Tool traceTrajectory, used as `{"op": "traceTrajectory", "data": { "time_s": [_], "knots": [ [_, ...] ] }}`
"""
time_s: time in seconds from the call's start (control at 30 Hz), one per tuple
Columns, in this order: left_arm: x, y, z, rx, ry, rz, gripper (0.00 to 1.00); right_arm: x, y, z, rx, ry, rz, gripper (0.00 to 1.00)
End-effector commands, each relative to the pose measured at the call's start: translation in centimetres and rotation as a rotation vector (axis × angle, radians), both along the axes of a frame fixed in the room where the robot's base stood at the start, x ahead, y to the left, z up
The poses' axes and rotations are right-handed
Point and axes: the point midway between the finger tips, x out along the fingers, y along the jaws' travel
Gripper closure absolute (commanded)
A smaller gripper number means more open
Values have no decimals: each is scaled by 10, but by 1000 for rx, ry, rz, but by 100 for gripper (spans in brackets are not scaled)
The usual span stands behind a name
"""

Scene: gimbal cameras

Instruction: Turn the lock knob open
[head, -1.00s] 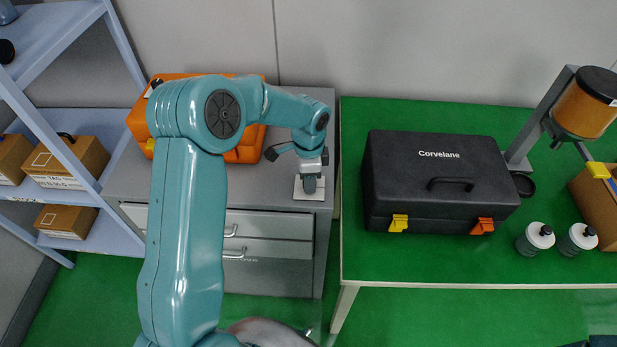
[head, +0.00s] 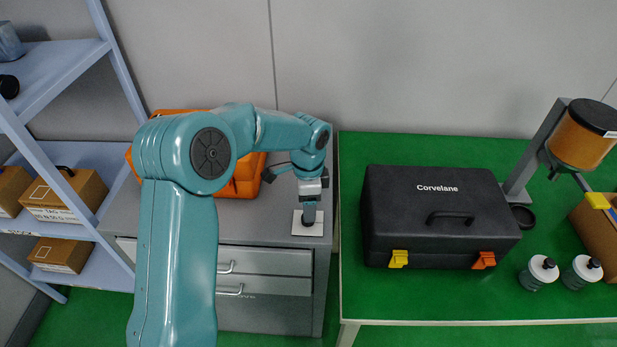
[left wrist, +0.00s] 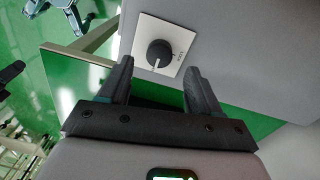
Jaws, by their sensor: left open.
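The lock knob (left wrist: 160,54) is a round black knob with a white pointer line, on a square white plate (left wrist: 181,37) with small lettering, seen in the left wrist view. In the head view the plate (head: 314,229) lies on the grey cabinet top near its right edge. My left gripper (left wrist: 157,75) is open, its two fingers apart with the knob showing just beyond and between their tips. In the head view my left gripper (head: 309,212) is over the plate and hides most of the knob. I cannot tell whether the fingers touch it. My right gripper is not in view.
The grey cabinet (head: 265,262) has drawers in front. An orange case (head: 246,176) sits on it behind my arm. A black toolbox (head: 436,222) and two bottles stand on the green table (head: 430,305) to the right. A blue shelf (head: 60,140) with boxes is at left.

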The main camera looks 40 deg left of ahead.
Motion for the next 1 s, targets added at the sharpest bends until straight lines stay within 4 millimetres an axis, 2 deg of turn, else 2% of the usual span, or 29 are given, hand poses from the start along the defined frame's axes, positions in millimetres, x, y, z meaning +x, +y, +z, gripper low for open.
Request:
{"op": "traceTrajectory", "data": {
  "time_s": [0.03, 0.2, 0.3, 0.43, 0.6, 1.0],
  "knots": [
    [1, 0, 14, -1, -7, 1, 37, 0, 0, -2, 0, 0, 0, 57],
    [3, 1, 60, -1, -6, 0, 37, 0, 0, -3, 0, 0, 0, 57],
    [3, 1, 84, -1, -6, 0, 37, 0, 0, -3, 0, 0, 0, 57],
    [3, 1, 105, 0, -3, 0, 37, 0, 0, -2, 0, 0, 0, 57],
    [3, 1, 118, 0, -1, -1, 37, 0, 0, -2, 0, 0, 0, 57],
    [3, 2, 118, -1, -1, 0, 37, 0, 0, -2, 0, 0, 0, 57]
  ]
}}
